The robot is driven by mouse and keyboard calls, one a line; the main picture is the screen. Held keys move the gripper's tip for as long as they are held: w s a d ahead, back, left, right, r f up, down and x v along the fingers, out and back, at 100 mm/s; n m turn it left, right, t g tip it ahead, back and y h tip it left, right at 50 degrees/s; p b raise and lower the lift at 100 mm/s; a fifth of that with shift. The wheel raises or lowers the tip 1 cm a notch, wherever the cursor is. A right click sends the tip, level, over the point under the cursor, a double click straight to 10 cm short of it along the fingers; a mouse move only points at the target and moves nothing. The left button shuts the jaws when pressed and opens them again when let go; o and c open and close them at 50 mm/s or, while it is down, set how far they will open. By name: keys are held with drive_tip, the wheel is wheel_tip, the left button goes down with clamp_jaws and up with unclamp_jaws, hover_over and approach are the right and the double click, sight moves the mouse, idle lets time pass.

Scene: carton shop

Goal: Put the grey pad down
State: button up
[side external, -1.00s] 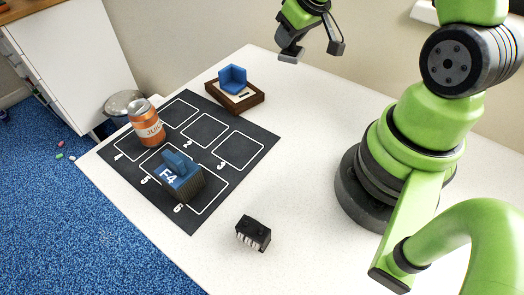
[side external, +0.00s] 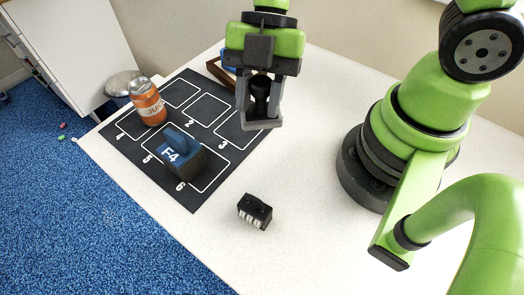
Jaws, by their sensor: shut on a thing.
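My gripper (side external: 262,122) points down over the white table, above the right edge of the dark numbered mat. Its jaws are shut on the grey pad (side external: 263,125), a narrow grey bar across the fingertips. The pad is hard to tell from the grey fingers. The gripper hides part of what is behind it. The pad appears apart from the table, though its exact height is unclear.
The mat (side external: 223,167) holds an orange juice can (side external: 149,104) and a blue F4 block (side external: 180,146). A black ribbed block (side external: 255,210) lies on the table. A wooden tray (side external: 217,72) is partly hidden behind my gripper.

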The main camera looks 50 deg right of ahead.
wheel_tip(320, 180, down, 10)
drive_tip(key=shift+s+r, duration=0.1)
drive_tip(key=shift+r, duration=0.05)
idle(0.4)
drive_tip(key=shift+f, duration=0.4)
drive_tip(key=o, duration=0.9)
